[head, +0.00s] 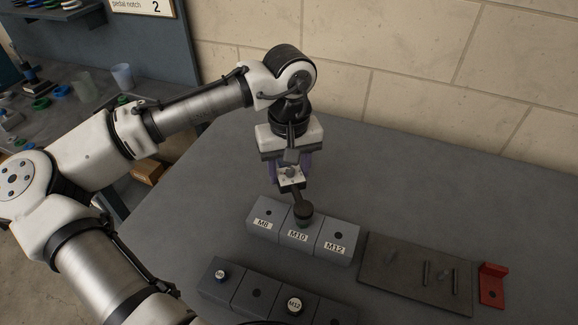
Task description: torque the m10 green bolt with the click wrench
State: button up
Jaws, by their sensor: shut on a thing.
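My gripper (291,181) points down over the block labelled M10 (297,238), the middle one of three joined grey blocks. It is shut on a dark tool (298,199) that slants down to the right, probably the click wrench; the fingers hide its upper part. The tool's lower end meets a short dark, slightly greenish cylinder (304,217) at the top of the M10 block. I cannot tell whether this cylinder is a socket or the green bolt's head, or how firmly it is seated.
Blocks M8 (264,225) and M12 (336,249) flank M10, each with an open hole. A dark board (400,285) with small bars and a red bracket (492,286) lie right. The back right is clear.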

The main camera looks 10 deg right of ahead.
jog(key=shift+f, duration=0.1)
jog(key=shift+f+b, duration=0.45)
jog(key=shift+f, duration=0.35)
jog(key=o, duration=1.4)
jog(key=shift+o, duration=0.2)
jog(key=shift+r, duration=0.15)
